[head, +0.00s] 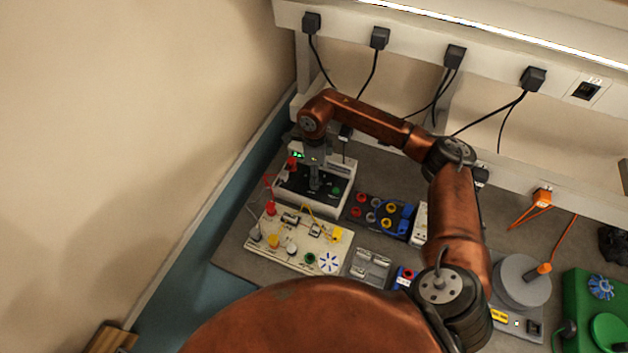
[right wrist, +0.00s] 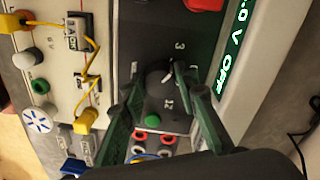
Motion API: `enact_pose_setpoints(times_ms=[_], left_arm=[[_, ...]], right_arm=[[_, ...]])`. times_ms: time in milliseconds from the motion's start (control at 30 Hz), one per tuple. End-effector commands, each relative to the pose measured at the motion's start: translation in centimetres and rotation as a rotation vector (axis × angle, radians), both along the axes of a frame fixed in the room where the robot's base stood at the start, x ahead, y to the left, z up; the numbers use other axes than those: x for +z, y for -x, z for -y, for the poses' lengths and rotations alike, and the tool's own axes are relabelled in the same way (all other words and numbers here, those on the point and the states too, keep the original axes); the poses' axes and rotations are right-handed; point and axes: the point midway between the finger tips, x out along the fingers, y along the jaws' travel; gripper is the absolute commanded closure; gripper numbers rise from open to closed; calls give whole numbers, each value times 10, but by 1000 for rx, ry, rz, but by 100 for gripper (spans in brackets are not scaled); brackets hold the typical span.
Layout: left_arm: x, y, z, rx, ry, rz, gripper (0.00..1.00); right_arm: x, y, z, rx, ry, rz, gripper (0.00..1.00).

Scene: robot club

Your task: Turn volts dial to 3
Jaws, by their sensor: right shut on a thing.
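The power supply (head: 337,198) is a light box with a dark front panel at the back left of the bench. My right gripper (head: 315,184) reaches down over that panel and hides the dial in the head view. In the right wrist view, the fingers of my right gripper (right wrist: 159,76) are shut on the dark volts dial (right wrist: 157,75), one on each side. A white mark shows on the dial, near the right finger. The printed numbers 3 and 12 are beside it. The green display (right wrist: 232,45) reads ".0 V OFF"; its start is cut off. My left gripper is out of view.
A cream circuit board (head: 290,247) with yellow and red leads lies in front of the supply. Coloured sockets (head: 375,210) are at its right. The wall (head: 130,120) is close on the left.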

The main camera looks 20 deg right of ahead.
Motion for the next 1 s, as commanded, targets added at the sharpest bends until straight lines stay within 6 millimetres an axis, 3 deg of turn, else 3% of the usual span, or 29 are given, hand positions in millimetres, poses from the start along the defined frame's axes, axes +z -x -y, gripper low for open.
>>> enact_pose_setpoints(times_ms=[400,933,967,1000], left_arm=[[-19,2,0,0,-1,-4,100],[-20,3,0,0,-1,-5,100],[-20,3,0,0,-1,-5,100],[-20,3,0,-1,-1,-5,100]], right_arm=[[-1,0,0,182,1,1,97],[1,0,0,205,1,2,97],[1,0,0,205,1,2,70],[1,0,0,205,1,2,68]])
